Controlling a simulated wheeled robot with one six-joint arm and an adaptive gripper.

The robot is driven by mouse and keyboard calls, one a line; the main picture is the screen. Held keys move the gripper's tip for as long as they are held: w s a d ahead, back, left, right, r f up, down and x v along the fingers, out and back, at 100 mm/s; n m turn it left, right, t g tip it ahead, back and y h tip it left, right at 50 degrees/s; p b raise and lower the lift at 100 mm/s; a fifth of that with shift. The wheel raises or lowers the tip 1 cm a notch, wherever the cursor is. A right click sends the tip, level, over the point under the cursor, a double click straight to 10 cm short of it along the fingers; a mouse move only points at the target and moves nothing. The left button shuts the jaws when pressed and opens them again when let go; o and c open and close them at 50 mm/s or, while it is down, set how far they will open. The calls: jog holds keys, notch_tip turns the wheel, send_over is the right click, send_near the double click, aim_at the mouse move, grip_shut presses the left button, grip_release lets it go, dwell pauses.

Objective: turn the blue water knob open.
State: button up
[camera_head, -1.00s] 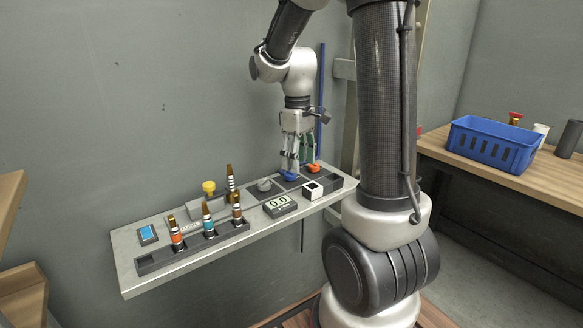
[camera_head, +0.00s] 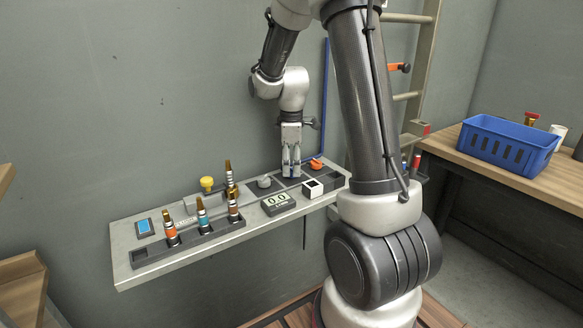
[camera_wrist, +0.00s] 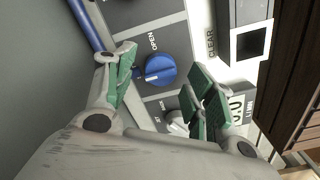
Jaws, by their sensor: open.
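The blue water knob (camera_wrist: 160,71) sits on a grey panel in the wrist view. Its white mark points to the left of the picture, and the word OPEN is printed above the knob. My gripper (camera_wrist: 166,70) is open, with one green-padded finger on each side of the knob. Gaps show between the pads and the knob in this view; I cannot tell the height of the fingertips above the panel. In the head view, my gripper (camera_head: 291,170) points down at the shelf, and its fingers hide most of the blue knob.
An orange knob (camera_head: 316,164) and a grey knob (camera_head: 264,182) flank my fingers. Several nozzles, a yellow knob (camera_head: 207,184) and a blue-screened device (camera_head: 145,227) lie farther left.

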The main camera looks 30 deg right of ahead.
jog(key=shift+f, duration=0.6)
jog(key=shift+c, duration=0.5)
jog(key=c, duration=1)
jog(key=shift+o, duration=0.2)
